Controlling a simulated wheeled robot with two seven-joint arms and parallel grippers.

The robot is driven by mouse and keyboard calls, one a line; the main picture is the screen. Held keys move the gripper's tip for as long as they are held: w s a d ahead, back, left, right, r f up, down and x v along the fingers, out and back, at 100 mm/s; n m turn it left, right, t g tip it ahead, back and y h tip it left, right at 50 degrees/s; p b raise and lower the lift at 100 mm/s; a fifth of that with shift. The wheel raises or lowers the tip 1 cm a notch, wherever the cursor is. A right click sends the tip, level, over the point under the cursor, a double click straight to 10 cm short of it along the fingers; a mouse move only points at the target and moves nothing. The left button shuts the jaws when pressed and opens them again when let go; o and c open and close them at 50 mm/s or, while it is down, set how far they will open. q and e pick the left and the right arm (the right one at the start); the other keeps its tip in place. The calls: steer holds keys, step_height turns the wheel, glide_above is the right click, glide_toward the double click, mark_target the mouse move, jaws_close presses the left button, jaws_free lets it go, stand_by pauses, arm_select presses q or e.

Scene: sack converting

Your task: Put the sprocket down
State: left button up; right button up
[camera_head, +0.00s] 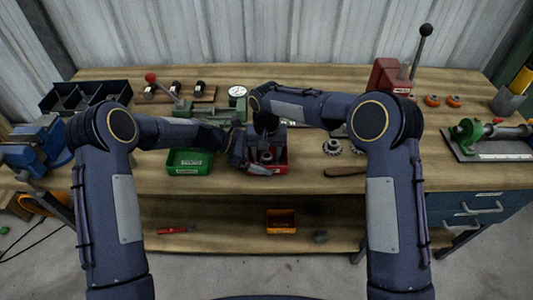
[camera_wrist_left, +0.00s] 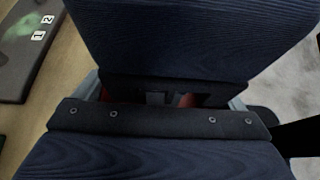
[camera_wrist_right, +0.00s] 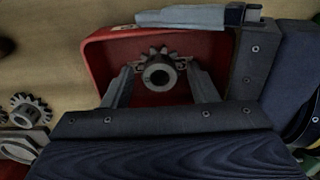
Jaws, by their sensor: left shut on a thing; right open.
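The grey toothed sprocket (camera_wrist_right: 158,72) with a round hub is over the floor of the red bin (camera_wrist_right: 102,52) in the right wrist view. My right gripper (camera_wrist_right: 160,80) is open, with one finger on each side of the sprocket and small gaps between. In the head view the sprocket (camera_head: 267,157) shows small inside the red bin (camera_head: 284,168), below my right gripper (camera_head: 265,142). My left gripper (camera_head: 264,170) is shut at the bin's near wall, apparently on that wall; the contact is mostly hidden. In the left wrist view little red shows between its fingers (camera_wrist_left: 170,99).
A green bin (camera_head: 190,168) stands left of the red one. More sprockets (camera_head: 332,147) and a wooden handle (camera_head: 345,172) lie to the right. A red lever press (camera_head: 390,78) stands behind. An orange bin (camera_head: 281,222) sits on the lower shelf.

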step_height(320, 180, up, 12)
stand_by(0.4)
steer(key=shift+d+r, duration=0.1)
steer(key=s+d+r+t+y, duration=0.1)
steer(key=s+d+r, duration=0.4)
steer(key=s+d, duration=0.25)
steer(key=s+d+r+t+y, duration=0.1)
steer(key=s+d+r, duration=0.3)
steer(key=s+d, duration=0.4)
steer(key=s+d+f+t+y, duration=0.1)
steer(key=s+d+f, duration=0.1)
steer(key=s, duration=0.6)
steer(key=s+d+f+m+t, duration=0.1)
steer(key=s+f, duration=0.3)
steer(key=s, duration=0.5)
steer(key=shift+d+f+m+t+y, duration=0.3)
steer(key=shift+d+t+y, duration=0.1)
steer(key=shift+d+t, duration=0.45)
steer(key=shift+r, duration=0.1)
